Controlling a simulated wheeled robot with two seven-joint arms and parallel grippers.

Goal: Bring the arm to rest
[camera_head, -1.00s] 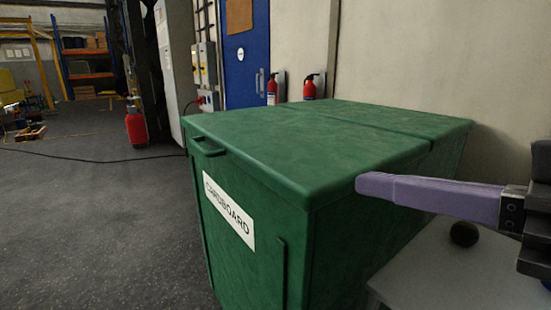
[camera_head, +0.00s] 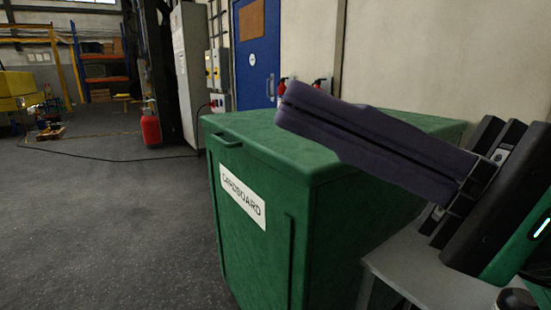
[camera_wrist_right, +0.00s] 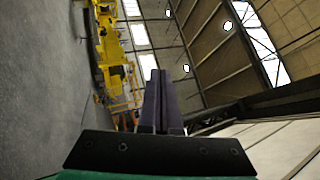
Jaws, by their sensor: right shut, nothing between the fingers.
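My right gripper (camera_head: 284,108) comes in from the right in the head view, with long purple fingers pressed together and nothing between them. It is raised in front of the green bin's lid and tilted up to the left. In the right wrist view the shut fingers (camera_wrist_right: 159,76) point toward the far hall and ceiling. My left gripper is not in view.
A green bin (camera_head: 270,160) with a closed lid and a "CARDBOARD" label stands close ahead. A light grey table (camera_head: 425,270) is beside it at lower right. A fire extinguisher (camera_head: 151,128) and a blue door (camera_head: 255,60) are behind. The floor at left (camera_head: 100,220) is mostly clear.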

